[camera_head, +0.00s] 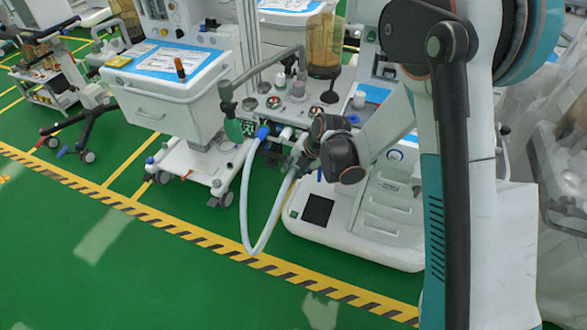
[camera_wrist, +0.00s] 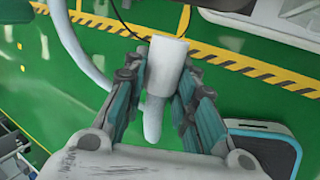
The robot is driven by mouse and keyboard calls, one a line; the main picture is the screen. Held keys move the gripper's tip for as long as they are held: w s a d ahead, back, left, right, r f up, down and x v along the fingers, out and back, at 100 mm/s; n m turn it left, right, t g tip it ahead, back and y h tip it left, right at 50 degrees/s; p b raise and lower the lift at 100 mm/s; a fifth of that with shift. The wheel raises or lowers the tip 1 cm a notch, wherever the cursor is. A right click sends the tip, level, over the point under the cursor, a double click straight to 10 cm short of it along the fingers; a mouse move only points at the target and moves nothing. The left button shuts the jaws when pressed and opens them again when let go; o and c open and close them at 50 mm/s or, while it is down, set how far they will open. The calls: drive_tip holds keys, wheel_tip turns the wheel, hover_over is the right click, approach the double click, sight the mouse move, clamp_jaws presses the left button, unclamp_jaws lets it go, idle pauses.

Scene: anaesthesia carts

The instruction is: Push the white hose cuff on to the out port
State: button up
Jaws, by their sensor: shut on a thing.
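My gripper (camera_wrist: 160,95) is shut on the white hose cuff (camera_wrist: 167,65), with a teal-lined finger on each side of it. In the wrist view the cuff's wide end points to the top and its pale hose (camera_wrist: 153,120) runs down between the fingers. In the head view my gripper (camera_head: 302,162) is just in front of the cart's port area. The hose (camera_head: 246,205) loops down from a blue cuff (camera_head: 262,132) seated on the cart and back up to my gripper. A small white fitting (camera_head: 285,133) shows right of the blue cuff. I cannot clearly make out the out port.
The anaesthesia cart (camera_head: 385,215) stands behind my gripper, with a clear canister (camera_head: 325,45) above. Another cart with a white drawer unit (camera_head: 170,105) stands to the left. Green floor (camera_head: 130,255) with a yellow-black stripe (camera_head: 150,213) is open in front.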

drive_tip(key=shift+w+d, duration=0.3)
drive_tip(key=shift+w, duration=0.5)
drive_tip(key=shift+w+d, duration=0.3)
drive_tip(key=shift+w, duration=0.5)
drive_tip(key=shift+w+d, duration=0.3)
drive_tip(key=shift+w, duration=0.5)
drive_tip(key=shift+w+d+b, duration=0.25)
drive_tip(key=shift+w+b, duration=0.05)
drive_tip(key=shift+w, duration=0.4)
drive_tip(key=shift+w+d+b, duration=0.25)
drive_tip(key=shift+w, duration=0.4)
idle(0.7)
drive_tip(key=o, duration=1.1)
drive_tip(key=shift+c, duration=0.2)
drive_tip(key=v, duration=1.2)
